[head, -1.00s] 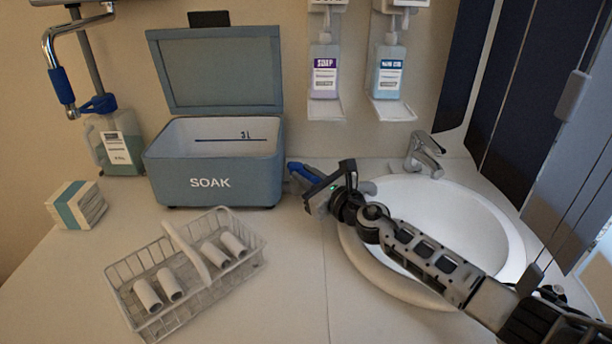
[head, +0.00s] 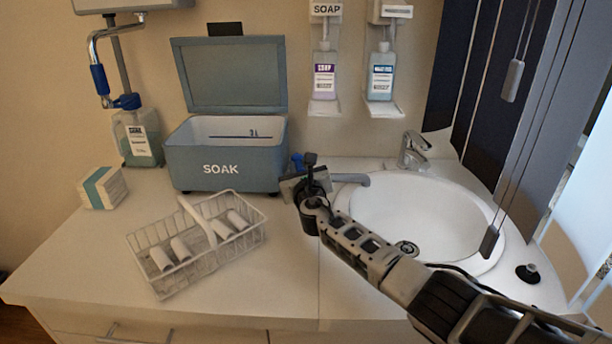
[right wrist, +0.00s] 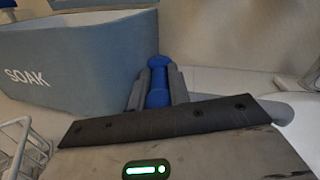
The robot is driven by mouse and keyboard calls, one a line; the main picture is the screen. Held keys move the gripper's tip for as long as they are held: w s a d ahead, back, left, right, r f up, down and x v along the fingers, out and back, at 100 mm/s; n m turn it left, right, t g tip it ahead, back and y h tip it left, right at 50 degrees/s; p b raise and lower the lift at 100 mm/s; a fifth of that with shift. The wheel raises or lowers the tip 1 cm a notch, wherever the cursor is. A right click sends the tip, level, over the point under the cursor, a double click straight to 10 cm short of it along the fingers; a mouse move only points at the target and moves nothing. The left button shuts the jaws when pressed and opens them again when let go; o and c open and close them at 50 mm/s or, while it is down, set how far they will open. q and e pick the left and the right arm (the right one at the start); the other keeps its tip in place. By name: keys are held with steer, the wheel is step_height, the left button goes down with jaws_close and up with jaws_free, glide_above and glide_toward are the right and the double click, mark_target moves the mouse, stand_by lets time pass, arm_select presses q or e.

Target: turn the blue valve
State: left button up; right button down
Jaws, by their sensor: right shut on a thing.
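The blue valve (head: 297,160) sits just right of the SOAK box (head: 228,170), low beside its right end, mostly hidden behind my right gripper (head: 295,178) in the head view. In the right wrist view the blue handle (right wrist: 158,66) stands between the two grey fingers of my right gripper (right wrist: 157,88), which are shut on it. A grey spout (head: 350,178) runs from there to the sink's rim; it also shows in the right wrist view (right wrist: 280,110). The box's lid is open. My left gripper is not in view.
The white sink (head: 425,215) with a tap (head: 413,150) is on the right, under my right arm. A wire basket (head: 165,285) with several white rolls stands front left. A bottle with a blue-handled dispenser (head: 137,145) is at the back left.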

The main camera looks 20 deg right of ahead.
steer(key=shift+a+f+m+h+b, duration=0.1)
steer(key=shift+a+m+h+b, duration=0.2)
steer(key=shift+m+h, duration=0.5)
steer(key=shift+w+g+h, duration=0.1)
steer(key=shift+g+h, duration=0.2)
steer(key=shift+h, duration=0.3)
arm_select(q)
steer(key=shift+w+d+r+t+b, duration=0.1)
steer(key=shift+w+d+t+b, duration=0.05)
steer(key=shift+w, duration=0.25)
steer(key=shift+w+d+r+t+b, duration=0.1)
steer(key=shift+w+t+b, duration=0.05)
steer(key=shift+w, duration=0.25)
arm_select(e)
steer(key=shift+a+m+h, duration=0.1)
steer(key=shift+m+h, duration=0.3)
steer(key=shift+h, duration=0.1)
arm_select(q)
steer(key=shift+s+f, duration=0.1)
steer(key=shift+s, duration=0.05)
arm_select(e)
steer(key=shift+h, duration=0.3)
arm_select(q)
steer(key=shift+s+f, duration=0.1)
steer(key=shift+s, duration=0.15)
arm_select(e)
steer(key=c, duration=1.3)
jaws_free()
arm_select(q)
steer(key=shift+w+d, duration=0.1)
